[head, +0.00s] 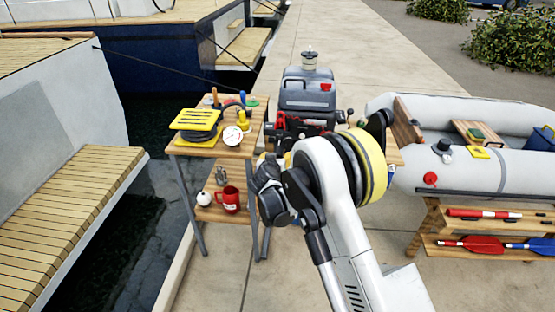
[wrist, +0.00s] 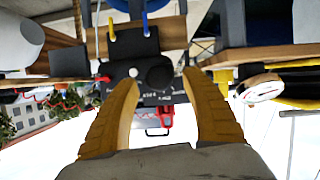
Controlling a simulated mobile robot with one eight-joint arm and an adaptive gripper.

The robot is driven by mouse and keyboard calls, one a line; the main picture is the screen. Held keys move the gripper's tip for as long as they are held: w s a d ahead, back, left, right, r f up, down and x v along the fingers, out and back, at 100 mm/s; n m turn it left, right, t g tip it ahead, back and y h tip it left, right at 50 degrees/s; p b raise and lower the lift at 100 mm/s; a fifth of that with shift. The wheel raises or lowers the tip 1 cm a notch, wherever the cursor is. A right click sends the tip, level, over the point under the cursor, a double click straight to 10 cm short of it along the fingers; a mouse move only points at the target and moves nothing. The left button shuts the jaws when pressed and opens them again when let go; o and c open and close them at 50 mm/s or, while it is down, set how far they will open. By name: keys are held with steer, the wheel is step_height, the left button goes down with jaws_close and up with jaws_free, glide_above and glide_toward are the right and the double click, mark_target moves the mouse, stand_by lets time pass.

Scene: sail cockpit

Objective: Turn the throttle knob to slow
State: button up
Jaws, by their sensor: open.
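In the wrist view my gripper (wrist: 160,80) is open, with its two yellow fingers apart and nothing between them. A black control panel (wrist: 120,70) faces it, and the picture looks upside down. A round dark knob (wrist: 159,76), which looks like the throttle knob, shows between the fingertips, apparently apart from them. White marks sit beside it, too small to read, so its setting cannot be told. A small pale round part (wrist: 133,72) is left of it. In the head view my arm hides the panel front and most of my gripper.
A grey inflatable boat (head: 400,175) is at right.

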steer(key=shift+b+x, duration=0.3)
steer(key=shift+x, duration=1.05)
steer(key=c, duration=1.2)
steer(key=n+h, duration=0.2)
steer(key=n, duration=0.1)
steer(key=shift+a, duration=0.1)
steer(key=shift+n+h, duration=0.8)
steer(key=shift+n, duration=0.5)
steer(key=shift+t, duration=0.3)
